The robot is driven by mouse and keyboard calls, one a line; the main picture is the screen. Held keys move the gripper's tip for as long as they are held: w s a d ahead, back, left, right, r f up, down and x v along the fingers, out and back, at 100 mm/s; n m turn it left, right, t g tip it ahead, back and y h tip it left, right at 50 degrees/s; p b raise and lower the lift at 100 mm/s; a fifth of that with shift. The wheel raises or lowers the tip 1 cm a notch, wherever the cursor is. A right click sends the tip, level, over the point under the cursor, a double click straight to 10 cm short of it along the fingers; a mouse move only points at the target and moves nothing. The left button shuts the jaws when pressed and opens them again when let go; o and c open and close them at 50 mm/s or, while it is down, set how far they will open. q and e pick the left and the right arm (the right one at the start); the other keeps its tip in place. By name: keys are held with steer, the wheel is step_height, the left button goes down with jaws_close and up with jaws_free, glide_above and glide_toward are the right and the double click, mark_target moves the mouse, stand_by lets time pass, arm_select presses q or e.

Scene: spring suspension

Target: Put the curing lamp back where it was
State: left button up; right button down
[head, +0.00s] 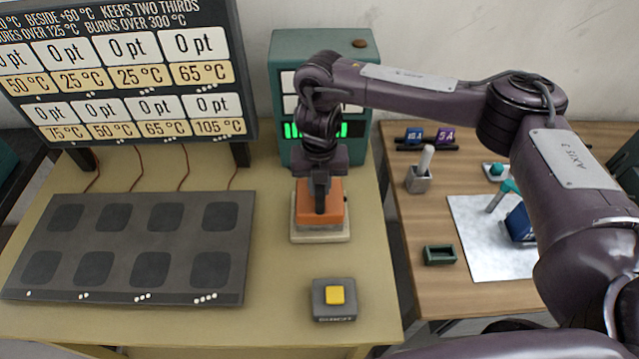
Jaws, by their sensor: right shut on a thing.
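My right gripper (321,201) points down in front of the teal cabinet and is shut on an orange block (335,190). The block is on or just above a cream base (320,234); contact between them is hard to tell. No thing is labelled as the curing lamp. On the right table, a small teal-headed tool (508,187) leans over the white sheet, and a pale-handled tool (426,158) stands upright in a grey holder (418,180). I cannot tell which of these is the lamp. My left gripper is out of view.
A dark plate (130,290) with several square pads lies at left below a temperature board (125,75). A yellow button box (334,298) stands in front of the base. On the right table (480,300) are a white sheet (470,220), a blue object (519,222) and a dark green tray (440,255).

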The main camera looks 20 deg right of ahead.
steer(key=c, duration=1.3)
jaws_free()
steer(key=shift+f, duration=0.1)
step_height(320, 180, up, 12)
steer(key=shift+r+b, duration=0.15)
steer(key=shift+b, duration=0.15)
